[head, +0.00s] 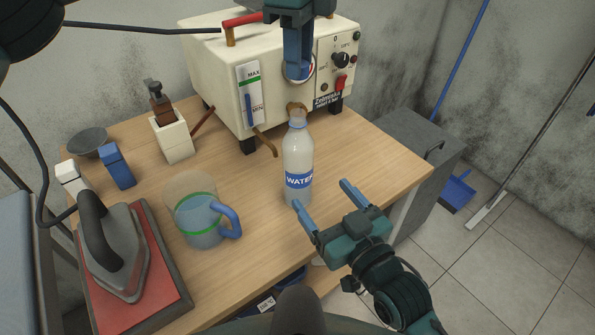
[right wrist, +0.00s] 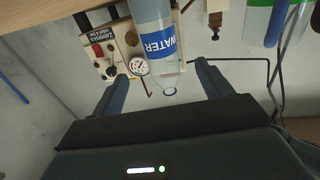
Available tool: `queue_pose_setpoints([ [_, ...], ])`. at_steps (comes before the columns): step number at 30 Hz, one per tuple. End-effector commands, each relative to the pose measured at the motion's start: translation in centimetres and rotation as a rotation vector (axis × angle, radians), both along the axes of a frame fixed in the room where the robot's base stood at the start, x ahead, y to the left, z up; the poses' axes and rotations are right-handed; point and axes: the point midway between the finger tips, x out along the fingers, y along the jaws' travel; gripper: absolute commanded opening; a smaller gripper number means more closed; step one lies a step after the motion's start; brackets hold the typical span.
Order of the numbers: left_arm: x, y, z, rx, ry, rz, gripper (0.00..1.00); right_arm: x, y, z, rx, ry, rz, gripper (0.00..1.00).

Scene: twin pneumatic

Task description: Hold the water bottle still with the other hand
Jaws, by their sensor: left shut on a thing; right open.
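A clear water bottle (head: 298,163) with a blue WATER label stands upright on the wooden table, its top in front of the steam unit. In the right wrist view the bottle (right wrist: 158,42) appears upside down, between the lines of my right fingers. My right gripper (head: 322,195) is open and empty at the bottle's near right side. One fingertip is close to its base; I cannot tell whether they touch. My left gripper (head: 298,70) is above and behind the bottle, in front of the steam unit. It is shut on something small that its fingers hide.
The cream steam unit (head: 205,60) fills the back of the table. A measuring jug (head: 200,218) with a blue handle stands left of the bottle. An iron (head: 112,250) rests on a red pad further left. The tabletop right of the bottle is clear.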

Motion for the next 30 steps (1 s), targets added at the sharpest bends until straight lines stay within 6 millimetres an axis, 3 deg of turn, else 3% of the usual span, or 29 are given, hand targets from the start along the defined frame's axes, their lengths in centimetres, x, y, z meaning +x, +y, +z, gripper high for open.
queue_pose_setpoints([
  [18, 0.0, 0.0, 0.0, 0.000, 0.000, -0.001, 0.07, 8.8, 4.8, 0.0, 0.001, 0.000, 0.000, 0.78],
  [30, 0.0, 0.0, 0.0, 0.000, 0.000, -0.001, 0.07, 10.3, 5.6, 0.0, 0.000, 0.000, 0.001, 0.78],
])
